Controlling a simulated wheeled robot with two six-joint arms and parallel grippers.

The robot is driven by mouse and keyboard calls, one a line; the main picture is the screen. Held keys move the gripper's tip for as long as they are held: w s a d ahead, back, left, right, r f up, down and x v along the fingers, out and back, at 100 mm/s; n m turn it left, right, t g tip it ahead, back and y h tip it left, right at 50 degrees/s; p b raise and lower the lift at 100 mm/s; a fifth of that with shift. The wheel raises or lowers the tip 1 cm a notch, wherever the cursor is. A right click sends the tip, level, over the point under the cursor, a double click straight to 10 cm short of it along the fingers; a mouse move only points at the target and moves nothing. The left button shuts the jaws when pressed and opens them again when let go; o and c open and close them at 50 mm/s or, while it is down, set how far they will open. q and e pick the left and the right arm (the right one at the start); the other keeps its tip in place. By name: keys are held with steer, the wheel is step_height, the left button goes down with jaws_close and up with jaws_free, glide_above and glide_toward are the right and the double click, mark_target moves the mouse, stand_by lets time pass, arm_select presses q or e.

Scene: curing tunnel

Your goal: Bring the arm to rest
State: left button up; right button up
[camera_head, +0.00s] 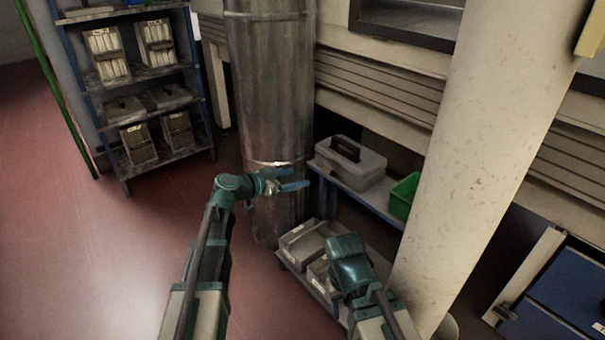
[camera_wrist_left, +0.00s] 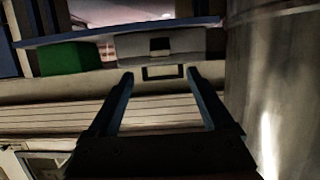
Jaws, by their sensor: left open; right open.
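My left arm reaches forward in the head view, and its gripper (camera_head: 304,179) is open and empty in front of the metal duct. In the left wrist view the two fingers of that gripper (camera_wrist_left: 160,80) stand apart with nothing between them. The picture there looks turned over, with a grey toolbox (camera_wrist_left: 190,43) beyond the fingertips. My right arm is folded at the lower middle of the head view. Its gripper is hidden there, so its fingers do not show.
The metal duct (camera_head: 268,85) stands close to my left gripper. The toolbox (camera_head: 350,163) and a green bin (camera_head: 403,196) sit on a blue-framed shelf (camera_head: 372,195). A pale column (camera_head: 475,150) rises at right. A storage rack (camera_head: 150,75) stands back left. Red floor (camera_head: 70,230) is clear at left.

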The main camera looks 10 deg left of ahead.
arm_select(q)
steer(key=shift+s+a, duration=0.2)
steer(key=shift+a, duration=0.05)
steer(key=s+d+f+g+y+p, duration=0.2)
steer(key=s+d+f+g, duration=0.25)
steer(key=s, duration=0.35)
steer(key=s+d+f+g+y+p, duration=0.1)
steer(key=s+d+f+g+p, duration=0.15)
steer(key=s+d, duration=0.45)
steer(key=s+a+f+n+g+y+p, duration=0.1)
steer(key=s+a+n+g+y, duration=0.2)
steer(key=s, duration=0.5)
steer(key=s+a+n+g+y+p, duration=0.1)
steer(key=s+a+n+y+p, duration=0.1)
steer(key=s+a+y, duration=0.35)
step_height(320, 180, up, 37)
steer(key=s+d+p, duration=0.2)
steer(key=p, duration=3.5)
steer(key=shift+s, duration=0.2)
steer(key=shift+d, duration=0.1)
